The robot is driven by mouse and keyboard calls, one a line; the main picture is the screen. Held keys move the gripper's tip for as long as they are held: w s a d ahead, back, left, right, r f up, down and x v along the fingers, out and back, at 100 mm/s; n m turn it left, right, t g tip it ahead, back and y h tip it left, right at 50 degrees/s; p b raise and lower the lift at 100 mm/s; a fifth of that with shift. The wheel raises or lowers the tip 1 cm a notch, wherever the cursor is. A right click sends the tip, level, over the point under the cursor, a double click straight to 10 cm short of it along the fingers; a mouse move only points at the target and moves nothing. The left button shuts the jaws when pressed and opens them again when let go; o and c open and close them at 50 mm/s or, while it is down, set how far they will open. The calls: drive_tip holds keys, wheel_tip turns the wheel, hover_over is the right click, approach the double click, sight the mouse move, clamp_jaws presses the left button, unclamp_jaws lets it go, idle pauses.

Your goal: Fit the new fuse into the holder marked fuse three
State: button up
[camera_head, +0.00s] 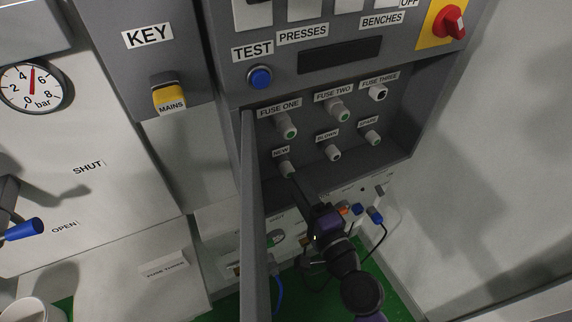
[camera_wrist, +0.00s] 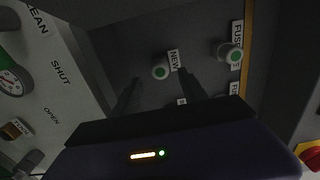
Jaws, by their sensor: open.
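The fuse three holder (camera_head: 377,93) is at the panel's upper right, a white fitting with a dark centre and no green end visible. My gripper (camera_head: 295,182) is open just in front of the new fuse. In the wrist view my gripper (camera_wrist: 160,84) has one finger on each side of the fuse's line, with the fuse slightly beyond the tips. I cannot tell whether they touch.
Fuse one (camera_head: 286,127) and fuse two (camera_head: 337,110) carry green-ended fuses. The blown (camera_head: 333,153) and spare (camera_head: 372,138) spots hold fuses close beside NEW. An open grey door edge (camera_head: 254,220) stands left of my arm. The blue test button (camera_head: 260,77) is above.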

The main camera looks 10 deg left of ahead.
drive_tip(key=shift+x, duration=2.6)
clamp_jaws()
idle(0.5)
drive_tip(key=b+v, duration=0.1)
drive_tip(key=v, duration=0.5)
idle(1.3)
idle(0.4)
drive_tip(key=shift+b+v, duration=0.4)
drive_tip(key=shift+v, duration=1.6)
drive_tip(key=shift+r, duration=0.1)
